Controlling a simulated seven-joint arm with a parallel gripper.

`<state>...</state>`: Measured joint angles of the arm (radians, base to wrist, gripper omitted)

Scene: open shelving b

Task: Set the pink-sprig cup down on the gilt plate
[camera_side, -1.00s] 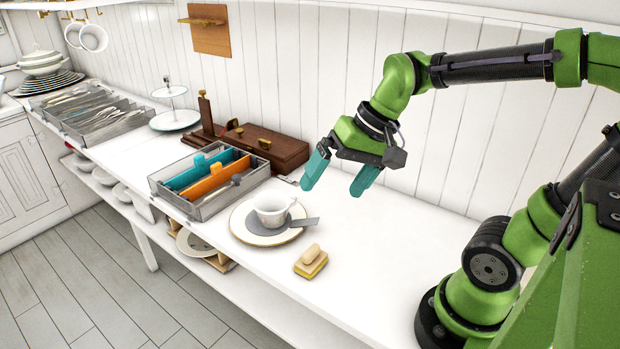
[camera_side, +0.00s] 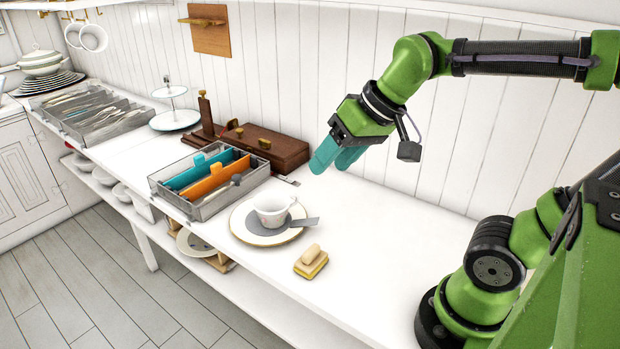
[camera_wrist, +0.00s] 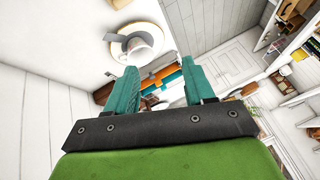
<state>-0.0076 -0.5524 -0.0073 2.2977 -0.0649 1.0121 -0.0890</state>
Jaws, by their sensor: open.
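The white cup (camera_side: 270,209) with a faint pink pattern stands upright over the gilt plate (camera_side: 242,233), a white plate with a gold rim. A flat grey round piece (camera_side: 297,228) with a tab lies on the plate under the cup, so I cannot tell if the cup touches the plate itself. In the wrist view the cup (camera_wrist: 138,48) and plate (camera_wrist: 150,12) show beyond the fingers. My gripper (camera_side: 335,162) has teal fingers. It is open and empty, above and to the right of the cup, apart from it. Its spread fingers also show in the wrist view (camera_wrist: 160,75).
A sponge with a pale block (camera_side: 311,262) lies in front of the plate. A grey tray with teal and orange dividers (camera_side: 210,182) stands left of it. A brown wooden box (camera_side: 268,148) is behind. The counter on the right (camera_side: 375,230) is clear.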

